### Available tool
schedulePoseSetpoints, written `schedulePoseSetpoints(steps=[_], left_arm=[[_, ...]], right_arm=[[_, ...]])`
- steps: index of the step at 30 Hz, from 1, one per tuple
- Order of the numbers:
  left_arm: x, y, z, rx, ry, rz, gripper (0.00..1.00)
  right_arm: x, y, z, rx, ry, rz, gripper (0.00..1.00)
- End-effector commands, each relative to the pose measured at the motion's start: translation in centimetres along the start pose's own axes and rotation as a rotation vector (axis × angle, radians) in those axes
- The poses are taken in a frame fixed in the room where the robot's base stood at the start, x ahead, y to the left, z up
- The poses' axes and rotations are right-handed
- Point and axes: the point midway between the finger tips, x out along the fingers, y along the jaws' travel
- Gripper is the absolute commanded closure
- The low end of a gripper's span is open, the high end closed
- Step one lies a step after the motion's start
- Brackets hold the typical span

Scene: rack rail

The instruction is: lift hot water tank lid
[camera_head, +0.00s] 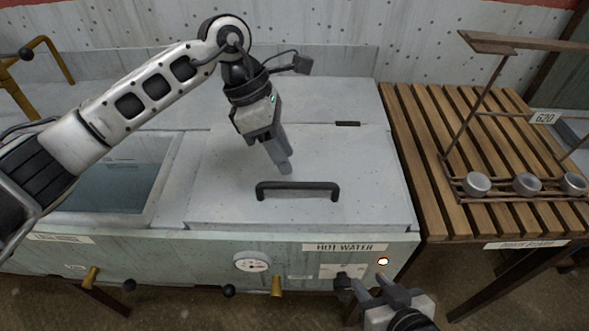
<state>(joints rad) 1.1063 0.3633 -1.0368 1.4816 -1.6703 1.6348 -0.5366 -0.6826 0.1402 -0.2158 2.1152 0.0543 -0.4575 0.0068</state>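The hot water tank lid (230,190) is a flat pale grey panel lying closed on top of the tank (210,255). Its dark bar handle (297,186) runs along the front part of the lid. My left gripper (284,168) points down just behind the handle, apart from it in the picture; its fingers look close together, and the gap between them cannot be made out. My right gripper (352,283) is in front of the tank at the bottom, below the HOT WATER label (345,247). Its fingers point left and look spread, with nothing between them.
An open basin of water (115,185) lies left of the lid. A slatted wooden bench (425,150) on the right carries a metal rack with several small cups (477,183). A gauge (251,262) and brass taps (277,287) stick out from the tank front.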

Motion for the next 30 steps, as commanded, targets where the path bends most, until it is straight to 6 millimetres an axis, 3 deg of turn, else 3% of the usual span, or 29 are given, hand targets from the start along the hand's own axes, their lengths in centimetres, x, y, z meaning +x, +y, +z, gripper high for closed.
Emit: schedulePoseSetpoints(steps=[3, 9, 21, 25, 30], left_arm=[[2.3, -0.1, 0.1, -0.001, -0.001, -0.004, 0.64], [4.8, 0.0, 0.0, -0.002, -0.001, -0.001, 0.64], [5.6, 0.0, 0.0, 0.0, -0.001, 0.0, 0.64], [5.6, 0.0, 0.0, 0.0, -0.001, 0.0, 0.97], [5.5, 0.0, 0.0, -0.001, -0.001, 0.0, 1.0]], right_arm=[[-0.1, 0.1, 0.1, -0.007, -0.008, 0.002, 0.64], [-0.1, 0.1, -0.1, -0.014, -0.007, 0.003, 0.64], [-0.1, 0.2, -0.2, -0.017, -0.004, 0.004, 0.64], [-0.1, 0.2, -0.2, -0.017, -0.004, 0.004, 0.64], [-0.1, 0.1, -0.3, -0.017, -0.004, 0.003, 0.64]])
